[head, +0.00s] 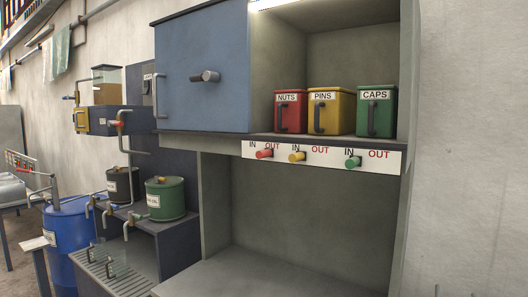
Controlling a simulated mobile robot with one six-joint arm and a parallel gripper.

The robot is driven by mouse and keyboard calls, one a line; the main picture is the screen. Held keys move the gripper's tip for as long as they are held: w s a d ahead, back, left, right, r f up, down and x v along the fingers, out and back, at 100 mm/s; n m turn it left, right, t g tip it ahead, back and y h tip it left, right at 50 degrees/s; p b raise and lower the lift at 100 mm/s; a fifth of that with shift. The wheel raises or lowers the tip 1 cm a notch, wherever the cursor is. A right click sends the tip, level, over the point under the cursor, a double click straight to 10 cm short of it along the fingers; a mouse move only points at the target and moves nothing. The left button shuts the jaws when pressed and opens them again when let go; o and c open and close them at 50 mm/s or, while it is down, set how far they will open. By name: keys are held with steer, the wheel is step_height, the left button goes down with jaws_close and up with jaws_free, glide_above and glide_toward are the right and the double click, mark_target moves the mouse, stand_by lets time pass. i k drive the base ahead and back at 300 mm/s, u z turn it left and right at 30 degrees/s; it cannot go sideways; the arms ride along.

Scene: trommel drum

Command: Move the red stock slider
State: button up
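The red stock slider (264,154) is a small red knob on a white label strip (330,157) along the front edge of the shelf. It sits below and between its printed IN and OUT words. A yellow slider (297,157) and a green slider (353,162) are to its right on the same strip, each just under its IN word. My gripper does not show in the head view.
Above the strip stand a red NUTS bin (288,111), a yellow PINS bin (330,111) and a green CAPS bin (376,112). A blue-grey door (205,70) with a protruding handle is left. The bay below (300,210) looks empty.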

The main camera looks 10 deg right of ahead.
mark_target(266, 153)
steer(key=z, duration=0.15)
steer(key=k, duration=1.4)
steer(key=u, duration=1.1)
steer(key=i, duration=1)
steer(key=u, duration=0.05)
